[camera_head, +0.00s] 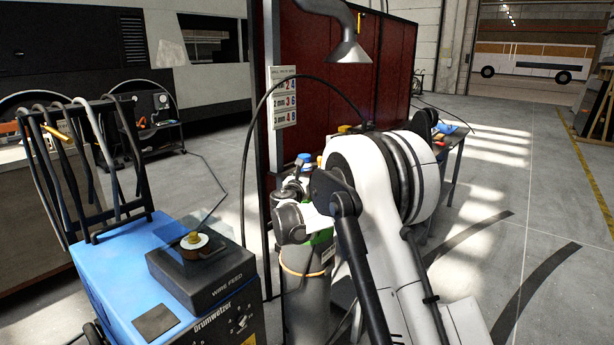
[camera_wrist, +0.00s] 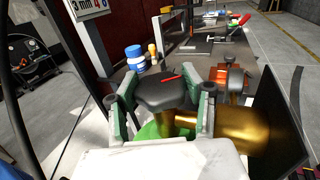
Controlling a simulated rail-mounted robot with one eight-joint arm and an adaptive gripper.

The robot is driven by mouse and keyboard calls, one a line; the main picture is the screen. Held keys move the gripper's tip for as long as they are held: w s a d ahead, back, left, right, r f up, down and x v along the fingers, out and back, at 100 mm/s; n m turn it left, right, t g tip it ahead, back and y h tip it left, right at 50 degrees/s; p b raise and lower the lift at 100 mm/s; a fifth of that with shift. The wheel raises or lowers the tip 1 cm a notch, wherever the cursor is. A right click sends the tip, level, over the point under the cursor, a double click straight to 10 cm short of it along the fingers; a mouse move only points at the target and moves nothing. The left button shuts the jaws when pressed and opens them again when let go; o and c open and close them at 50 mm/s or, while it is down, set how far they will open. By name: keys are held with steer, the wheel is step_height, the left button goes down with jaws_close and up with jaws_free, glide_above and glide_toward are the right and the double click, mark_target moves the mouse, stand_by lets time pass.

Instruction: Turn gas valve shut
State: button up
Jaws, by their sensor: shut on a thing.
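The gas cylinder (camera_head: 308,308) stands grey and upright beside the blue welder, with an orange band and a green shoulder. The green shoulder (camera_wrist: 150,131) also shows in the wrist view, below the valve. The gas valve has a dark rounded knob (camera_wrist: 163,93) with a red mark on top and a brass body (camera_wrist: 235,124) reaching to the right. My gripper (camera_wrist: 161,98) is shut on the knob, one finger on its left and one on its right. In the head view my arm and wrist hide the valve and most of the gripper.
The blue welder (camera_head: 150,270) with its wire feed box (camera_head: 205,272) stands close at left, with cables hung above. A dark red screen (camera_head: 330,80) stands behind. A workbench (camera_wrist: 215,50) with a blue-and-white container (camera_wrist: 135,58) lies beyond the valve. Open floor is at right.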

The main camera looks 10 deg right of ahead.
steer(key=m+g+h, duration=0.3)
steer(key=h, duration=0.1)
steer(key=shift+a+m+h+b, duration=0.1)
steer(key=shift+m+h+b, duration=0.2)
steer(key=shift+m+g+h, duration=1.6)
steer(key=shift+m+g, duration=0.2)
steer(key=shift+g, duration=0.9)
steer(key=o, duration=1.2)
